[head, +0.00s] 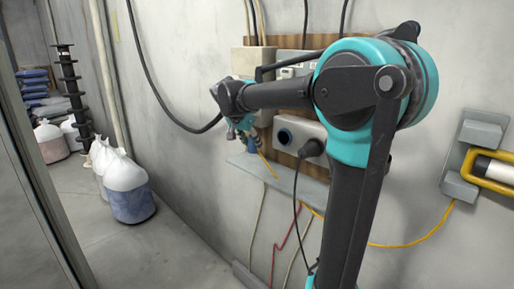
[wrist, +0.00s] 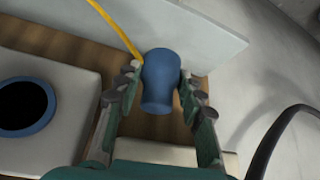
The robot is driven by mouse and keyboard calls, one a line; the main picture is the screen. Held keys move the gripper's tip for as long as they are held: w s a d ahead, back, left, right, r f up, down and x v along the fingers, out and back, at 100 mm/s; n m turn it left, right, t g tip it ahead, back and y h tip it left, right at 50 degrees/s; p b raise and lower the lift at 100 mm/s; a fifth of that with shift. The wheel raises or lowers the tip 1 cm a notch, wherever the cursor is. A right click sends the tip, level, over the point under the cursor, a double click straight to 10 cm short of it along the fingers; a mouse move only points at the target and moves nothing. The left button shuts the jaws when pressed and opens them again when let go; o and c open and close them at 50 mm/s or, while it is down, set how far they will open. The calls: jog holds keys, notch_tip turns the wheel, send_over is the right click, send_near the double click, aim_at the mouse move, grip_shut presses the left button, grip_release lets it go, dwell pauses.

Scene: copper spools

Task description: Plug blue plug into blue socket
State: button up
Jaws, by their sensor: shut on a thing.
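The blue plug (wrist: 160,75) is held between the two fingers of my gripper (wrist: 157,88) in the wrist view, with a yellow cable running from its end. In the head view my gripper (head: 237,130) is at the wall, and the blue plug (head: 251,142) shows small and partly hidden beside it. The blue socket (wrist: 26,105) is a round blue ring with a dark, empty opening on a light box, to the left of the plug in the wrist view. In the head view the blue socket (head: 284,136) is right of my gripper. Plug and socket are apart.
A grey ledge (head: 290,182) runs below the socket box (head: 306,128). A black plug (head: 311,148) with a hanging cable sits right of the blue socket. A yellow-framed lamp (head: 494,170) hangs at far right. White bags (head: 125,185) stand on the floor at left.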

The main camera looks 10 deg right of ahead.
jog(key=s+a, duration=1)
jog(key=a, duration=0.3)
jog(key=shift+a, duration=0.3)
jog(key=shift+w, duration=0.15)
